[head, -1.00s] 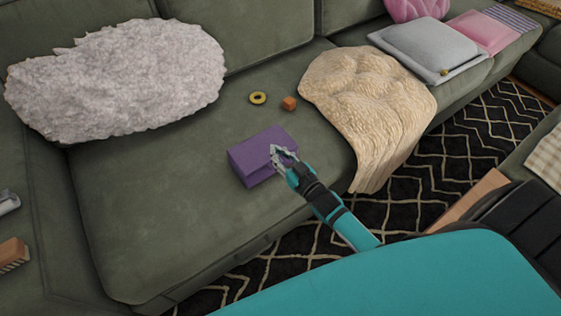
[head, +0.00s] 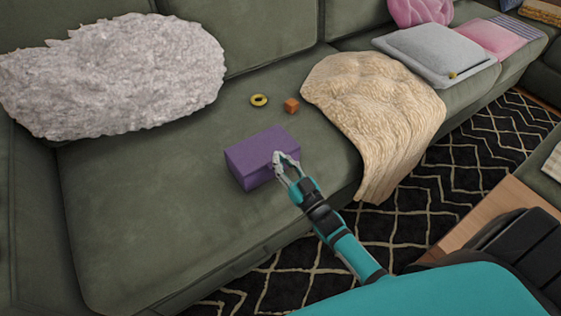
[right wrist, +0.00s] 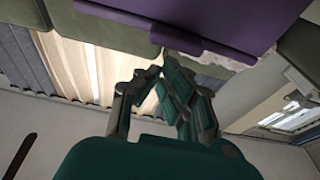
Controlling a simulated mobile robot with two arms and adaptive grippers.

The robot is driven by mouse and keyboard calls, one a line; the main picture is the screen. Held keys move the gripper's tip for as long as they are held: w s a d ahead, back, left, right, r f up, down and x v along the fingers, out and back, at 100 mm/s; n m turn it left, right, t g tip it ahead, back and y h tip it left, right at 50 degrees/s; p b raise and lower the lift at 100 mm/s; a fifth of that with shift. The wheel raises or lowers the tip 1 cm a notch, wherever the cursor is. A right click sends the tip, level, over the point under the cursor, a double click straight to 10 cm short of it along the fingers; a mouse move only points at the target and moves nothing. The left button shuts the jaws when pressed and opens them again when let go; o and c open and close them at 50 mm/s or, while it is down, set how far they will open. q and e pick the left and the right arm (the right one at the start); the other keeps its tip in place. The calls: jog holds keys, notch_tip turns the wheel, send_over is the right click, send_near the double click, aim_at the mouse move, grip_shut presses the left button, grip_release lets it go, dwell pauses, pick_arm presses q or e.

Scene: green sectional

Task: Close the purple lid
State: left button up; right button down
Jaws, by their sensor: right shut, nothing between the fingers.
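The purple box (head: 243,174) stands on the green sofa seat. Its purple lid (head: 256,147) lies over the top and looks flat and down in the head view; whether it is fully seated I cannot tell. My right gripper (head: 285,159) is at the box's front right edge, with its fingertips at or very near the lid's rim; contact is unclear. It is shut and empty. In the right wrist view the purple lid (right wrist: 215,22) spans the top, just beyond the fingers (right wrist: 165,65). My left gripper is not in view.
A yellow ring (head: 259,100) and an orange block (head: 291,106) lie behind the box. A beige throw (head: 375,115) drapes over the seat to the right. A fluffy grey cushion (head: 115,80) is at the left. The seat (head: 140,210) left of the box is clear.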

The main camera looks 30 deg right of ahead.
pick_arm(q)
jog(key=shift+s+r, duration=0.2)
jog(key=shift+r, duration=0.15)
pick_arm(e)
jog(key=shift+s+f, duration=0.1)
jog(key=shift+f, duration=0.3)
pick_arm(q)
jog(key=shift+b, duration=0.35)
pick_arm(e)
jog(key=shift+s+f, duration=0.15)
jog(key=shift+f, duration=0.3)
notch_tip(320, 180, up, 4)
jog(key=p, duration=0.4)
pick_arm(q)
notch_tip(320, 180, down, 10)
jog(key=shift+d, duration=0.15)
pick_arm(e)
jog(key=v, duration=1)
jog(key=shift+f, duration=0.35)
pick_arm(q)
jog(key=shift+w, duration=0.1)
pick_arm(e)
jog(key=shift+w, duration=0.2)
